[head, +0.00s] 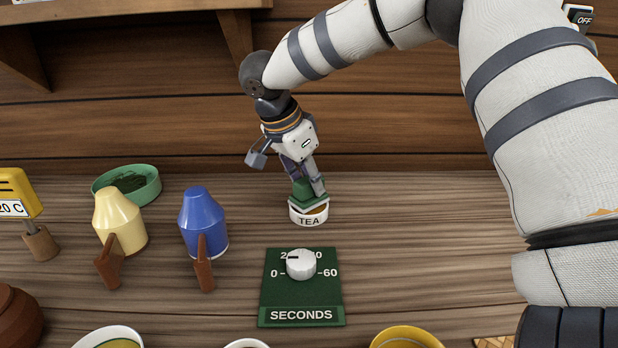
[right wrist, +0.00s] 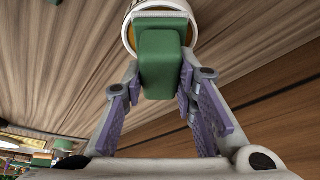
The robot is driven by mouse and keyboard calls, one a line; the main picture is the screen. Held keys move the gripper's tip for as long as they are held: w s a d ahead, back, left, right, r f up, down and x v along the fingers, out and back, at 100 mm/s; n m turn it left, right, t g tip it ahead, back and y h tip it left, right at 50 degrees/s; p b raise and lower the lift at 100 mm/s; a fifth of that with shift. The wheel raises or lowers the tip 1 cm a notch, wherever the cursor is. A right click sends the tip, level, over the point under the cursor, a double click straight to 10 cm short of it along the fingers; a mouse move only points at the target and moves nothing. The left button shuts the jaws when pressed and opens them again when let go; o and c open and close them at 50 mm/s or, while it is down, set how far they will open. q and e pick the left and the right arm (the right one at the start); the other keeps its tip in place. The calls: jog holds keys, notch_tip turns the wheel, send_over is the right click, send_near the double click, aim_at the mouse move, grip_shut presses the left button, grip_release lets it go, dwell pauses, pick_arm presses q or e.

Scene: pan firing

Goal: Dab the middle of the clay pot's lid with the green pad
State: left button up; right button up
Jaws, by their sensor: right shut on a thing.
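My right gripper (head: 306,184) points down at the back middle of the table and is shut on the green pad (head: 303,195). The right wrist view shows the pad (right wrist: 162,65) as a green block between my two purple-grey fingers. The pad's lower end is over or in a small white dish marked TEA (head: 309,217); I cannot tell if it touches the contents. A brown rounded pot (head: 18,320), likely the clay pot, is cut off at the lower left edge of the head view. I cannot make out its lid clearly. My left gripper is out of view.
A green SECONDS dial panel (head: 275,300) lies front middle. A yellow bowl (head: 406,336) is at the front edge. Wood wall behind.

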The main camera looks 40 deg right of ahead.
jog(key=shift+f, duration=0.35)
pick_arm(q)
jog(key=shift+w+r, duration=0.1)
pick_arm(e)
jog(key=shift+f, duration=0.15)
dwell(1.2)
notch_tip(320, 180, up, 5)
jog(key=shift+p, duration=0.6)
jog(key=shift+r, duration=1.1)
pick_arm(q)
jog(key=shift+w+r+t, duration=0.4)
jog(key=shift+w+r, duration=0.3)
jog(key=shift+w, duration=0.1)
